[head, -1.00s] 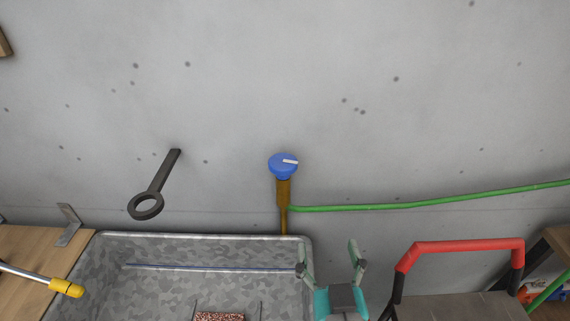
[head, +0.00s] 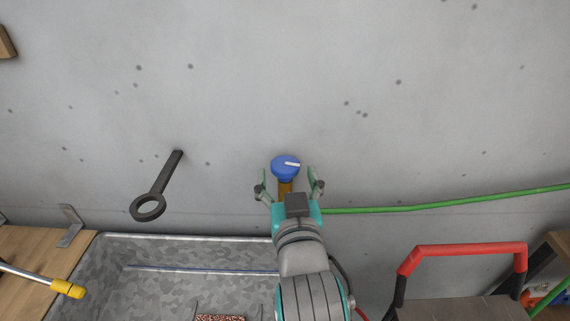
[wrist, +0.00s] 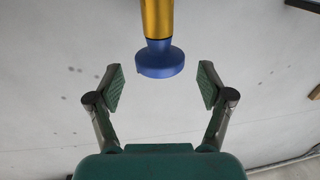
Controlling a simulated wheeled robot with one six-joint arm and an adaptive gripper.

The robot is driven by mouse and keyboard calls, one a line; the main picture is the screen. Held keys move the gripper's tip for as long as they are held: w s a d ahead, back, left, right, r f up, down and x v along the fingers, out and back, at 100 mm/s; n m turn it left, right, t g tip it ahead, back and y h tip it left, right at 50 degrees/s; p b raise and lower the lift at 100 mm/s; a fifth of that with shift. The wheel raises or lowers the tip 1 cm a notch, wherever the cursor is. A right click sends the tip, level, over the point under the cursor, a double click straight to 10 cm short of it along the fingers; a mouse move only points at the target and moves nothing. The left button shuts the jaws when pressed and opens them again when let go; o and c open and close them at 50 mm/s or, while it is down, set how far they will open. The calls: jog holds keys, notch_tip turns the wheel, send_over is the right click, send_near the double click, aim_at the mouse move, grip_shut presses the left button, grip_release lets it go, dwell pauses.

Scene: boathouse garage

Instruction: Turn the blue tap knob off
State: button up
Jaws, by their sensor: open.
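The blue tap knob (head: 285,165) sits on top of a brass pipe (head: 285,188) in front of the grey wall. A white pointer mark on the knob points to the right in the head view. My gripper (head: 289,185) is open and empty, just in front of the knob, with a finger to each side of the pipe in the picture. In the wrist view the knob (wrist: 160,62) shows just beyond the gap between the open fingertips (wrist: 160,88), touching neither. My gripper and arm hide the lower part of the pipe.
A green hose (head: 430,205) runs right from the tap. A galvanized sink (head: 180,243) lies below. A dark ring-ended bar (head: 160,185) is on the wall to the left, and a red handle (head: 465,251) stands at lower right. The wall above is clear.

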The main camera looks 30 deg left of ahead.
aim_at(287, 174)
jog(key=shift+x, duration=1.9)
jog(key=shift+c, duration=0.3)
jog(key=c, duration=1.1)
